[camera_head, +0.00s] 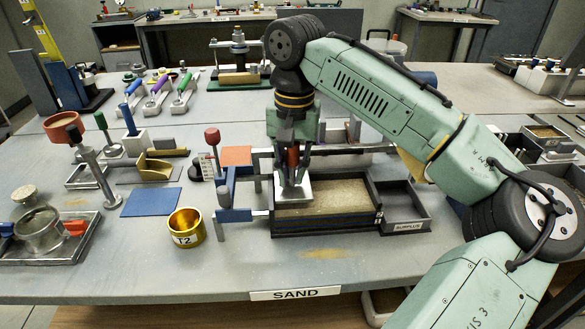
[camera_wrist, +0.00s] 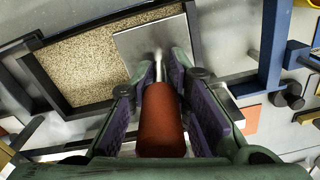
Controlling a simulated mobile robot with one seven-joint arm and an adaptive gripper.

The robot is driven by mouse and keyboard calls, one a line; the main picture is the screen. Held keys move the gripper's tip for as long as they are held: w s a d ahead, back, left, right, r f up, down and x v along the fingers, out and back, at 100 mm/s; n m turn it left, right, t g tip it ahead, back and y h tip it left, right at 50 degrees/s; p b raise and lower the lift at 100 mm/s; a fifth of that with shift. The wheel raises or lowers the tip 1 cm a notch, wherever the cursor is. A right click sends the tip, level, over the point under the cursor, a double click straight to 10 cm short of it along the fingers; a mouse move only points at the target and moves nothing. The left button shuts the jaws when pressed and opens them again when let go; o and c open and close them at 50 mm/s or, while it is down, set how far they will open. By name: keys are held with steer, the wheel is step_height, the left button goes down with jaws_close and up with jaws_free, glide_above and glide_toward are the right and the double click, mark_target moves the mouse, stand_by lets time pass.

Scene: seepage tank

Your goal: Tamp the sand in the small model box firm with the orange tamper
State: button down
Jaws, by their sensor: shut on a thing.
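My gripper (camera_head: 292,172) is shut on the orange tamper (camera_head: 293,154), around its handle. In the wrist view the tamper's orange handle (camera_wrist: 162,122) stands between the fingers of my gripper (camera_wrist: 160,85). Its pale square plate (camera_head: 295,196) points down at the left end of the small model box (camera_head: 375,205). In the wrist view the plate (camera_wrist: 140,48) overlaps the end of the sand and the box's rim. I cannot tell whether it touches the sand. The tan sand (camera_head: 325,196) looks fairly level where it shows; the part under the plate is hidden.
A gold T2 cup (camera_head: 186,227) and a blue mat (camera_head: 151,202) lie further left. Spilled sand (camera_head: 323,253) marks the clear front table.

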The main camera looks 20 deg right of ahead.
mark_target(293, 185)
stand_by(0.5)
steer(key=shift+f+b, duration=0.55)
steer(key=shift+f, duration=0.8)
steer(key=shift+s+f, duration=0.1)
steer(key=shift+f, duration=0.15)
stand_by(0.6)
steer(key=shift+r, duration=0.1)
step_height(293, 185, up, 4)
steer(key=p, duration=0.4)
steer(key=shift+r, duration=0.1)
steer(key=shift+d, duration=0.15)
